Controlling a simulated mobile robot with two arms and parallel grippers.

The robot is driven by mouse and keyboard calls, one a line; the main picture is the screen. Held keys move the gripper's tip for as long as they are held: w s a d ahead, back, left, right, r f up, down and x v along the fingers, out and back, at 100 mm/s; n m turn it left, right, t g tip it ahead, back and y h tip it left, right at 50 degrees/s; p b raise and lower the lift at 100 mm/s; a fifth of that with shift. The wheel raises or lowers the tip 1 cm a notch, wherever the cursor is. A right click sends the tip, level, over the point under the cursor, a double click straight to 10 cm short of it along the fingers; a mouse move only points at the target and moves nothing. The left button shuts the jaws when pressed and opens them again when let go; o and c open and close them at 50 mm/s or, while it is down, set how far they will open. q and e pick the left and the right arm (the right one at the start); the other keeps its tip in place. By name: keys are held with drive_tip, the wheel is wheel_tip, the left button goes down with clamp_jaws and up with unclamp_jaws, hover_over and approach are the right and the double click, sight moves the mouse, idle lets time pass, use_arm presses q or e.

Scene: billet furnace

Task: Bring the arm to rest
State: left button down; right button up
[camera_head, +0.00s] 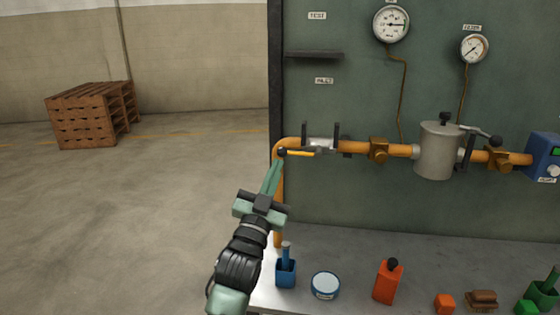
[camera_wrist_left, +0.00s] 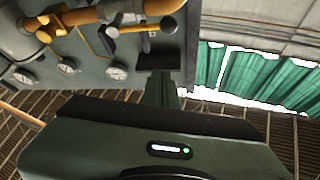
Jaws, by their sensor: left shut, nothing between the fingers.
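My left arm comes up from the bottom of the head view. Its green left gripper (camera_head: 280,160) is shut and empty, its tips by the black knob (camera_head: 282,151) of a yellow lever (camera_head: 301,153) on the orange pipe. I cannot tell whether they touch. In the left wrist view the closed fingers (camera_wrist_left: 158,62) point at the panel. The yellow lever (camera_wrist_left: 132,29) and its black knob (camera_wrist_left: 168,25) show just above the fingertips there, apart from them in the picture. My right gripper is not in view.
The orange pipe (camera_head: 400,150) carries a grey canister (camera_head: 437,150) along the green panel (camera_head: 350,205). Open floor lies left; a pallet stack (camera_head: 88,117) stands far back.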

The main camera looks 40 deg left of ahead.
use_arm(q)
drive_tip(key=shift+s+d+f, duration=0.1)
drive_tip(key=shift+s+f, duration=0.1)
drive_tip(key=shift+s, duration=0.1)
idle(0.4)
